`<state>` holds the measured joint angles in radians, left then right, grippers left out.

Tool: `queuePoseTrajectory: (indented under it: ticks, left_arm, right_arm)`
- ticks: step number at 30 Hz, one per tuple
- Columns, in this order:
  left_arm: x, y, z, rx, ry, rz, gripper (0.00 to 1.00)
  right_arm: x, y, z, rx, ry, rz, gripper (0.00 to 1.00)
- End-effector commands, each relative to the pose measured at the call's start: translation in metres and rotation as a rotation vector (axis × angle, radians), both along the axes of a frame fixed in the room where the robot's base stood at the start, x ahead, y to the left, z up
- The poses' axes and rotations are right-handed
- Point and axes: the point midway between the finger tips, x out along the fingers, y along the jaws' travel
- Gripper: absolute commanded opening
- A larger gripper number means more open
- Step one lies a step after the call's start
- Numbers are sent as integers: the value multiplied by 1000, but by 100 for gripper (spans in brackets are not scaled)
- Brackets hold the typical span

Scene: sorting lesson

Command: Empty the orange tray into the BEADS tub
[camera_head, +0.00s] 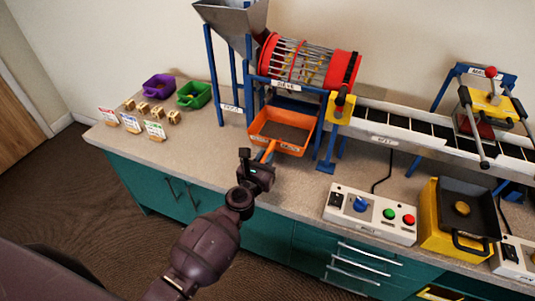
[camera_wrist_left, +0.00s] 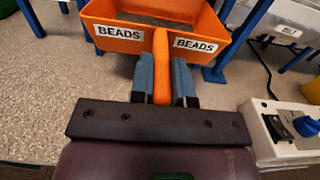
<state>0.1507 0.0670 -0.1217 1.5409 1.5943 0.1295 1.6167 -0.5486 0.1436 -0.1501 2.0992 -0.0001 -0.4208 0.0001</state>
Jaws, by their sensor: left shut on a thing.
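The orange tray (camera_head: 253,130) sits under the red-ended sieve drum, low over or on the counter. In the left wrist view the orange tray (camera_wrist_left: 215,17) has two white labels reading BEADS and an orange handle (camera_wrist_left: 160,62) pointing at me. My left gripper (camera_head: 264,162) is shut on that handle; its fingers (camera_wrist_left: 161,82) lie on both sides of it. The tray's floor looks brownish; I cannot tell what lies in it. A purple tub (camera_head: 158,88) and a green tub (camera_head: 194,95) stand at the back left; I read no BEADS label on either. My right gripper is not seen.
Several small wooden blocks (camera_head: 143,107) and label cards (camera_head: 131,123) stand near the tubs. Blue legs (camera_head: 213,75) of the sieve frame rise beside the tray. A control box (camera_head: 370,214) is to the right. The counter (camera_head: 205,135) between tray and cards is clear.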

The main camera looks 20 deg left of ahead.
Motion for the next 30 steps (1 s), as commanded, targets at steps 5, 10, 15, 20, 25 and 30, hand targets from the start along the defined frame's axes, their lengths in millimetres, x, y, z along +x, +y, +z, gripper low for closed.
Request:
queuePoseTrajectory:
  ticks: [5,10,15,20,25,30]
  left_arm:
    - [-12,0,0,0,0,0,0]
    - [-23,1,0,0,0,0,0]
    - [-34,1,0,0,0,1,0]
    - [-44,1,0,0,0,0,0]
    - [-55,2,0,0,0,1,0]
    - [-66,2,-1,0,1,0,0]
  right_arm:
    - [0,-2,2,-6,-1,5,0]
    - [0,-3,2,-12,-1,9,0]
    - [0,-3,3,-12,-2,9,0]
    - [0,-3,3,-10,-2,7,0]
    - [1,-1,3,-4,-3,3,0]
    - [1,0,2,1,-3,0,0]
